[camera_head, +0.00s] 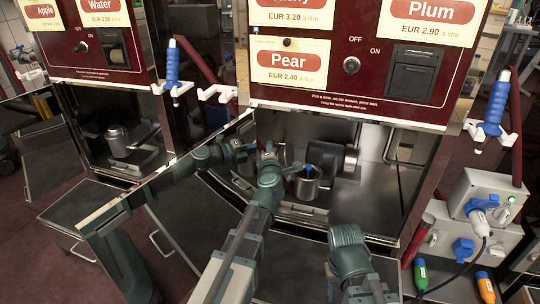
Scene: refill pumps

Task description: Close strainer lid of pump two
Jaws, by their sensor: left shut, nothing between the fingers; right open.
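In the head view, the cabinet under the Pear and Plum labels stands open. Inside is a metal pot (307,188) with its mouth uncovered and something blue in it. A dark round plate (322,154), apparently the raised strainer lid, stands behind the pot. My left gripper (247,149) is shut and empty at the cabinet's left side, left of the pot. My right gripper (281,165) is open, just left of the pot's rim. Its fingers are small and partly hidden, and I cannot tell whether they touch anything.
An open door (165,178) angles out on the left, close to my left arm. A neighbouring cabinet holds another metal pot (117,143). Blue nozzles (172,65) (495,100) hang at both sides. A grey socket box (482,193) and bottles (420,273) stand at right.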

